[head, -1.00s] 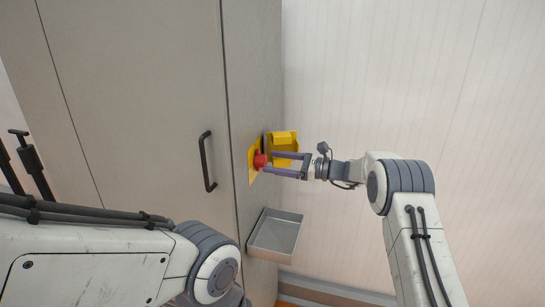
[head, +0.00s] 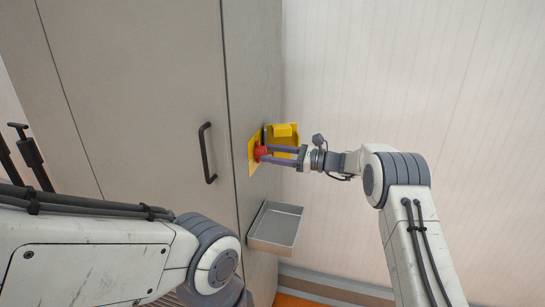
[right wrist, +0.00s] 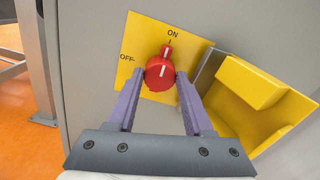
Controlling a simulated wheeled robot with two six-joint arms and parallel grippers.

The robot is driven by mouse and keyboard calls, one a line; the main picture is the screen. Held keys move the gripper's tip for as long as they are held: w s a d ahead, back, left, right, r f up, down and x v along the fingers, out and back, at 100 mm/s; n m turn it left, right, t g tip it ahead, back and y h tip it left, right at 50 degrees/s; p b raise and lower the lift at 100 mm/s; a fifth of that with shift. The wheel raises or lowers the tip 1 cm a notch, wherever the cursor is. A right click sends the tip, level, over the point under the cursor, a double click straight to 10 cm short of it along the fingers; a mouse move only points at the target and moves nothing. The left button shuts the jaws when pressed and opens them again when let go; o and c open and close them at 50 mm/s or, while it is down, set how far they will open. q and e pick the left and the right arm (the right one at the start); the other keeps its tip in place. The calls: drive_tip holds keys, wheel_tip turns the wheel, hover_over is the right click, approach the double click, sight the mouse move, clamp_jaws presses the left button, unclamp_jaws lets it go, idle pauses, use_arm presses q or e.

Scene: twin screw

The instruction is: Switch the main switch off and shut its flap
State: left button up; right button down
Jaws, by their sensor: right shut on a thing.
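The main switch is a red knob (right wrist: 160,72) on a yellow plate (right wrist: 145,30) marked ON and OFF. Its white mark points toward ON; OFF lies to the left. In the head view the knob (head: 259,152) sits on the side of a grey cabinet. My right gripper (head: 268,155) is shut on the knob, one purple finger on each side. The yellow flap (right wrist: 255,100) stands open at the right of the plate, beside my right finger; it also shows in the head view (head: 286,139). My left gripper is out of view.
A grey metal tray (head: 276,243) is fixed to the cabinet side below the switch. A black handle (head: 206,153) is on the cabinet front (head: 150,90). The room right of the cabinet, before the pale wall (head: 420,70), is free apart from my right arm.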

drive_tip(key=shift+s+f+n+b, duration=0.1)
drive_tip(key=shift+f+n+b, duration=0.05)
drive_tip(key=shift+n+b, duration=4.8)
drive_tip(key=shift+s+f+n+b, duration=0.15)
drive_tip(key=shift+n+b, duration=3.6)
drive_tip(key=shift+b, duration=2.35)
drive_tip(key=shift+w, duration=0.1)
drive_tip(key=shift+c, duration=1.5)
unclamp_jaws()
drive_tip(key=shift+r, duration=0.1)
